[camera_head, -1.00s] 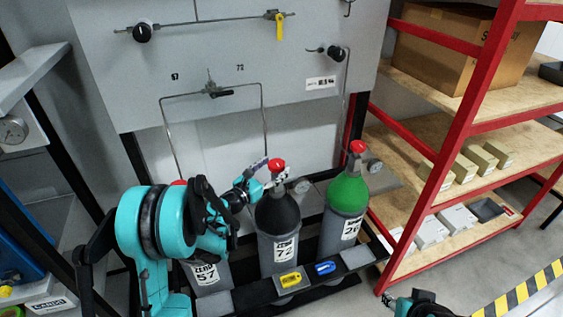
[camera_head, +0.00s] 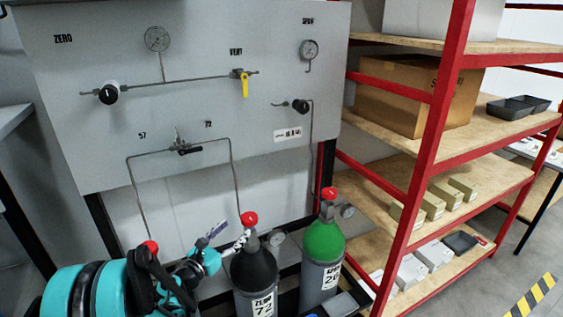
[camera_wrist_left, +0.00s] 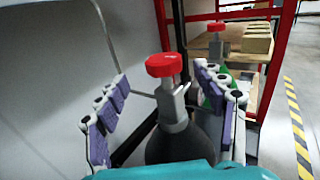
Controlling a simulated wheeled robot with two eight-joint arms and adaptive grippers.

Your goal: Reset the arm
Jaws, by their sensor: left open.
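My left gripper (camera_head: 226,238) comes in from the lower left beside the top of the dark cylinder marked 72 (camera_head: 255,277). In the left wrist view its two fingers (camera_wrist_left: 164,102) stand wide apart, with the cylinder's red valve knob (camera_wrist_left: 163,65) and grey neck between them. The fingers look clear of the knob, though contact lower down cannot be told. The green-topped cylinder (camera_head: 323,243) stands upright to the right. A third red knob (camera_head: 150,246) shows behind my left arm, its cylinder hidden. My right gripper is out of view.
A grey panel (camera_head: 270,75) with gauges, pipes, black knobs and a yellow vent handle (camera_head: 245,85) stands behind the cylinders. A red-framed shelf (camera_head: 433,130) with a cardboard box (camera_head: 400,100) and small boxes stands right. Open floor lies at the far right.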

